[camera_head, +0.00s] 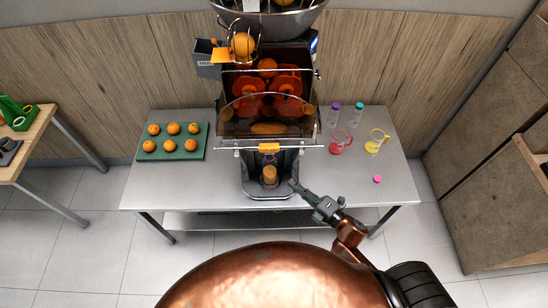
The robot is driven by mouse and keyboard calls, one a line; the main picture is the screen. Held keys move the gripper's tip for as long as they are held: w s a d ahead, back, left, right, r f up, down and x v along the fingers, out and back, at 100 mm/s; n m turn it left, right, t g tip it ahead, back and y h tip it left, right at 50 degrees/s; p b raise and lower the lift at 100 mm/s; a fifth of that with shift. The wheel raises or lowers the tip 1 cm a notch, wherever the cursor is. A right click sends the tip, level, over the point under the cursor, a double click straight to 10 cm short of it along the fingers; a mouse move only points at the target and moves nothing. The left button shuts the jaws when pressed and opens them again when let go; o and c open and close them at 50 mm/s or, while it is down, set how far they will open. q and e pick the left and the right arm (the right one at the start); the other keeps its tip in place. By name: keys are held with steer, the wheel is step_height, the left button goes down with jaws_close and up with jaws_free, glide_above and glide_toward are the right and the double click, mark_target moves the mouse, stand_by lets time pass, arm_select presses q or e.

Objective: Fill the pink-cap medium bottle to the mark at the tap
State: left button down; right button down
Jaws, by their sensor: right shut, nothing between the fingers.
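A bottle with orange contents (269,175) stands uncapped in the juicer's bay, below the orange tap (269,148). Its fill mark and exact level are too small to tell. A pink cap (377,179) lies by itself on the steel table to the right. My right gripper (292,184) is shut and empty, just right of the bay at the juicer's base; it looks apart from the bottle. My left gripper is not in view.
The juicer (267,105) stands mid-table. A green tray (173,155) of oranges is at left. Purple-capped (334,115) and teal-capped (356,115) bottles, a red jug (340,142) and a yellow jug (376,141) stand at right. The table's right front (398,186) is clear.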

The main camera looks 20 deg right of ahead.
steer(key=shift+a+r, duration=0.1)
steer(key=shift+r, duration=0.05)
steer(key=p, duration=0.2)
glide_toward(266, 154)
steer(key=a+x, duration=0.1)
steer(key=x, duration=0.4)
steer(key=shift+w+d, duration=0.35)
